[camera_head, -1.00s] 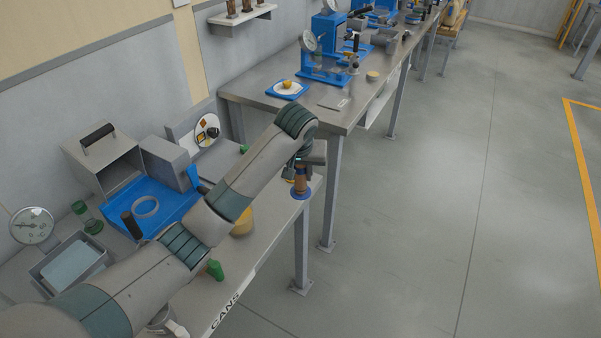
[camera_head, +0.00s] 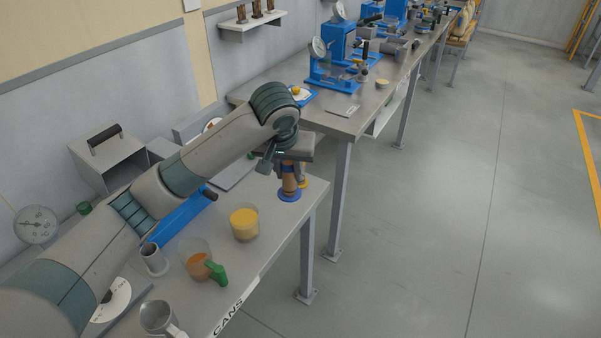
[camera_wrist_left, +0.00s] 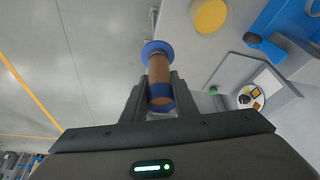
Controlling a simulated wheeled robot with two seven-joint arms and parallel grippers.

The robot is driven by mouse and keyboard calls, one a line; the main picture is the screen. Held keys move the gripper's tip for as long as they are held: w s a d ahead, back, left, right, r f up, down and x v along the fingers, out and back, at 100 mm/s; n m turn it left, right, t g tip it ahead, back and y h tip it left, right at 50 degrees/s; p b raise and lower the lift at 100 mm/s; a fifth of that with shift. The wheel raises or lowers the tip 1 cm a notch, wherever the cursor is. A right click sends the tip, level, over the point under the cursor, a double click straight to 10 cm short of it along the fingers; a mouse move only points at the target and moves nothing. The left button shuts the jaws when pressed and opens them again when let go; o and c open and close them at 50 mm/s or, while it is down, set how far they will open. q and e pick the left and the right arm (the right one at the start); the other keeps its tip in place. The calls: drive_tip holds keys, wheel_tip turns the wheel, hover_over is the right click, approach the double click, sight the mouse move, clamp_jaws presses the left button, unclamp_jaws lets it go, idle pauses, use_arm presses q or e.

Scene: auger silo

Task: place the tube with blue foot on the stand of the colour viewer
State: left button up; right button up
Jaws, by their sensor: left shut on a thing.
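My left gripper (camera_head: 290,160) is shut on the tube with blue foot (camera_head: 289,182), an orange-brown tube held upright with its blue foot down, over the front right end of the near bench. In the left wrist view the tube (camera_wrist_left: 159,75) sits between both fingers, with its blue foot pointing away and a blue band near the fingers. A grey device with a white disc of coloured patches (camera_wrist_left: 250,97), which looks like the colour viewer, is at right in that view. In the head view my left arm mostly hides it; its stand cannot be made out. My right gripper is out of view.
On the near bench (camera_head: 235,287) stand a jar of yellow material (camera_head: 244,224), a beaker with orange contents (camera_head: 196,262), a green stopper (camera_head: 216,271), a metal cup (camera_head: 153,260) and a metal mug (camera_head: 158,318). A grey hooded box (camera_head: 103,160) is behind my arm.

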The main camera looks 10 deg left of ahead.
use_arm(q)
drive_tip(key=s+a+b, duration=0.1)
drive_tip(key=s+a, duration=0.4)
drive_tip(key=s, duration=0.6)
drive_tip(key=shift+s, duration=0.4)
drive_tip(key=shift+a+f, duration=0.1)
drive_tip(key=shift+w, duration=0.1)
drive_tip(key=shift+w, duration=0.1)
